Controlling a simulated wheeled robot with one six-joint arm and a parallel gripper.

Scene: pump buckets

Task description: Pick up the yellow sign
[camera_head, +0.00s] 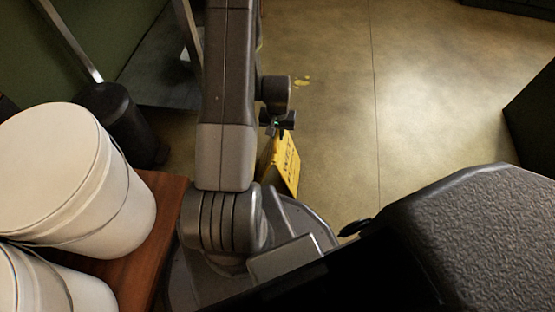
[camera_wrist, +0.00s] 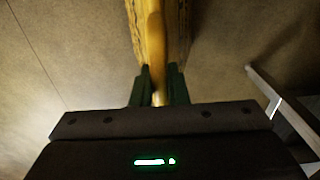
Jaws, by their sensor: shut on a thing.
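The yellow sign (camera_head: 285,162) shows beside my arm in the head view, upright or nearly so, with dark print on its face. My arm hides its left part. My gripper (camera_head: 276,126) is at the sign's top end. In the wrist view the sign (camera_wrist: 150,40) runs up from between the two dark fingers of my gripper (camera_wrist: 159,88), which are shut on its top part. I cannot tell whether its lower edge touches the floor.
White buckets (camera_head: 65,175) stand on a brown wooden surface (camera_head: 165,205) at the left. A black bin (camera_head: 120,122) is behind them. The floor (camera_head: 420,110) at the right is open. A dark block (camera_head: 532,120) is at the right edge.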

